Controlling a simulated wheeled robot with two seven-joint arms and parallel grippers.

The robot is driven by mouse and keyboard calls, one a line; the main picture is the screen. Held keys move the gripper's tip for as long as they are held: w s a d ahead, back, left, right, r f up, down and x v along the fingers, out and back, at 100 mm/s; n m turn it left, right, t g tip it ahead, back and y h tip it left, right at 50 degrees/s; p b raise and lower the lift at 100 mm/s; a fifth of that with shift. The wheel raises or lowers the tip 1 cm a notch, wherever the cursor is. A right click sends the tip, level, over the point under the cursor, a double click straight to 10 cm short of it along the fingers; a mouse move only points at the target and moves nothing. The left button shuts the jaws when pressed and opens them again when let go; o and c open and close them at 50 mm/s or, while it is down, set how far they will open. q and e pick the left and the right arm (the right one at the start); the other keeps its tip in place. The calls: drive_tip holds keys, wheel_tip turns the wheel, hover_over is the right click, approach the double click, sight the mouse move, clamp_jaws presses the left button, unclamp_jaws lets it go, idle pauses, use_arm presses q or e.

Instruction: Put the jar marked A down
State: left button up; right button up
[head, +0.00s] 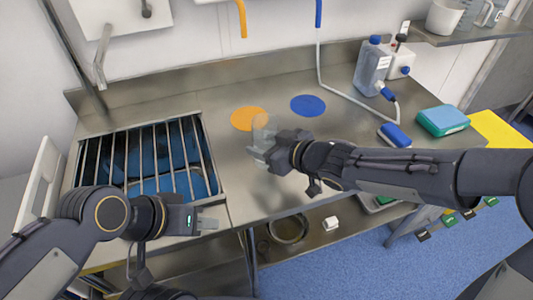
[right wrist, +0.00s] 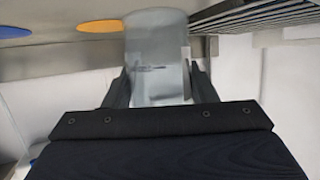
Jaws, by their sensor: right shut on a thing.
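A clear, pale jar (head: 263,128) is held in my right gripper (head: 262,155) near the middle of the steel table. The jar also fills the space between the fingers in the right wrist view (right wrist: 155,50). It has dark marks on its side, too blurred to read as a letter. The gap between the jar and the table top is hard to judge. An orange disc (head: 248,118) lies just behind the jar, and a blue disc (head: 308,105) lies to its right. My left gripper (head: 207,222) is by the front of the sink with nothing visible in it.
A sink with a barred rack (head: 147,160) takes up the left of the table. The steel between the discs and the jug is clear.

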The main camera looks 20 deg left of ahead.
drive_tip(key=shift+f+b, duration=0.5)
drive_tip(key=shift+f, duration=1.05)
drive_tip(key=shift+f, duration=0.1)
drive_tip(key=o, duration=0.5)
drive_tip(key=shift+f, duration=0.1)
drive_tip(key=o, duration=0.5)
